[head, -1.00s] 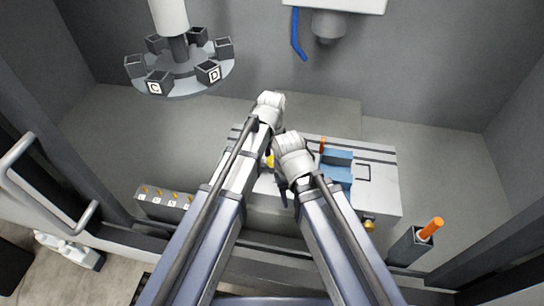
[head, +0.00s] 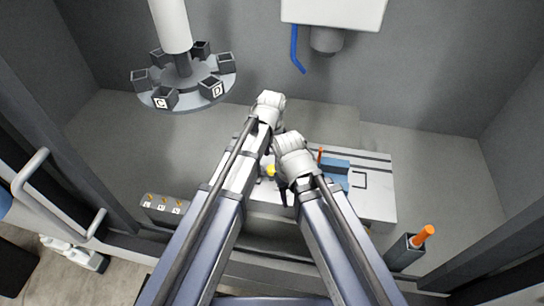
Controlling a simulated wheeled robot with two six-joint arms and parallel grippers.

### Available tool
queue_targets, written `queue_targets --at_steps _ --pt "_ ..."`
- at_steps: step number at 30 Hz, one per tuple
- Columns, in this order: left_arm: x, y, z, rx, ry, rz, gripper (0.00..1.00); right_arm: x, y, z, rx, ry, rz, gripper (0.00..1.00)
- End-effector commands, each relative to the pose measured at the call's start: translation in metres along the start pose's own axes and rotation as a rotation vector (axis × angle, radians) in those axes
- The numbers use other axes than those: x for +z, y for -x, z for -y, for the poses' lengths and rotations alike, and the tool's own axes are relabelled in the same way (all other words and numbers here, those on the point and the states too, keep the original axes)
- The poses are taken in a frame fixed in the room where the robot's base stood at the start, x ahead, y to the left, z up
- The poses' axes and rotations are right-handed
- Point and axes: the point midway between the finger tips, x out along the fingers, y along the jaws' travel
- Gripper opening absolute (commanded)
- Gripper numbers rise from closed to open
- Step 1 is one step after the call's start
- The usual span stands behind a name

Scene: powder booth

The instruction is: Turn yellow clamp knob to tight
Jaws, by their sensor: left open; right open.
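A small yellow knob (head: 270,169) shows in the gap between my two forearms, at the left part of the pale grey fixture block (head: 375,200). My arms cover part of it, so its pointer and setting cannot be read. My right gripper (head: 283,188) has its dark fingers pointing down just right of the knob; it is open, and contact cannot be judged. My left gripper (head: 270,112) is higher, beyond the knob near the block's back edge; it is open, with its fingers mostly hidden by the white wrist.
A blue block (head: 335,169) and an orange-red piece (head: 320,156) sit on the fixture. A dark holder with an orange handle (head: 424,234) stands right. A carousel of lettered cups (head: 182,88) hangs at upper left. A small labelled box (head: 163,207) stands left.

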Motion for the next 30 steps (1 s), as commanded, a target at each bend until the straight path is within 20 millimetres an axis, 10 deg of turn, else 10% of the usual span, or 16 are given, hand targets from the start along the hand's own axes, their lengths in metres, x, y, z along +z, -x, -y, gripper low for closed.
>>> queue_targets --at_steps 6,24,30 --pt "0.0 0.028 0.0 0.0 0.0 0.0 0.77 0.002 0.028 -0.003 -0.001 -0.005 0.0 0.5" --pt "0.002 0.029 0.0 0.0 0.005 0.0 0.77 0.002 0.028 -0.003 -0.001 -0.006 0.0 0.5" --pt "0.055 0.029 0.004 -0.011 0.251 -0.013 0.77 0.002 0.028 -0.003 -0.001 -0.006 0.0 0.5"
